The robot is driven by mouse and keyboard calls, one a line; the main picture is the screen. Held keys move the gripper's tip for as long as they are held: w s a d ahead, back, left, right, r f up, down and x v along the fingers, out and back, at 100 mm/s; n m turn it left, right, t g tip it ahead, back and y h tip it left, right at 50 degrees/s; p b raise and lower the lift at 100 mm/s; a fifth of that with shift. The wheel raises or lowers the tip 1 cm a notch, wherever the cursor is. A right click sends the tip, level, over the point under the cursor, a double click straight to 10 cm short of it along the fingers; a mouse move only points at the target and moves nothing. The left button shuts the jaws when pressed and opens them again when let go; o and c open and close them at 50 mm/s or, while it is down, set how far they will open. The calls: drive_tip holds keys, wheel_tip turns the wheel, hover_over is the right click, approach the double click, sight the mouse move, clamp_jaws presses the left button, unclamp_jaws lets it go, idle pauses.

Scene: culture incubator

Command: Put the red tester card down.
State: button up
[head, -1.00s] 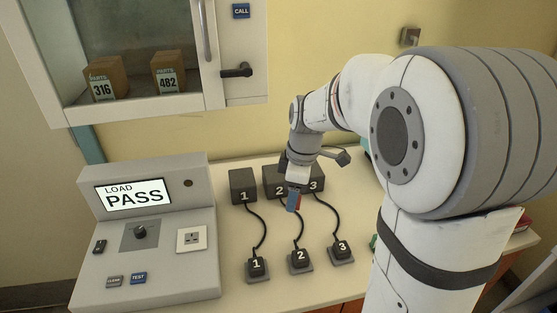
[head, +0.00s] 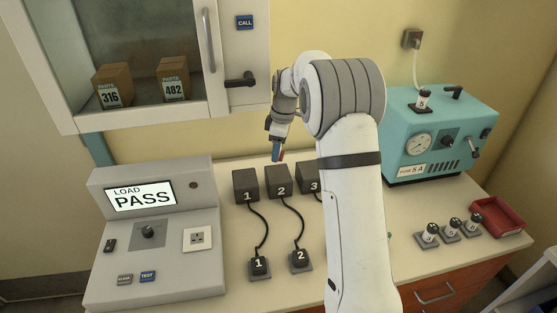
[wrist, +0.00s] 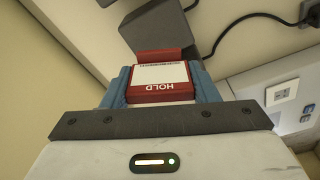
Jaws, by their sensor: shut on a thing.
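The red tester card (wrist: 160,84) shows in the wrist view, with a white label and the word HOLD at its near end. My gripper (wrist: 161,82) has its blue fingers on both sides of the card and is shut on it. In the head view my gripper (head: 277,152) points down above the back of the counter, behind the black blocks 1 and 2. A bit of red, the card (head: 282,155), shows at its fingertips. The card appears held above the counter, apart from it.
Black blocks 1 (head: 245,185) and 2 (head: 281,182) have cords to plugs in front. A tester console (head: 150,240) reading LOAD PASS stands left. A teal machine (head: 440,135), small numbered fuses (head: 451,229) and a red tray (head: 497,217) are right. A cabinet (head: 140,60) hangs above.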

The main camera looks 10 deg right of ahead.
sight(276, 173)
wheel_tip(276, 173, down, 2)
drive_tip(key=shift+f, duration=0.25)
wheel_tip(276, 173, down, 4)
drive_tip(key=shift+p, duration=0.7)
drive_tip(key=shift+w+f, duration=0.1)
drive_tip(key=shift+w, duration=0.05)
drive_tip(key=shift+f, duration=0.15)
drive_tip(key=shift+f, duration=0.1)
drive_tip(key=o, duration=1)
drive_tip(key=r, duration=0.4)
drive_tip(key=d+r+b, duration=0.1)
drive_tip(key=r, duration=0.7)
drive_tip(key=shift+s+d+r, duration=0.1)
drive_tip(key=shift+s+d, duration=0.05)
drive_tip(key=shift+s, duration=0.1)
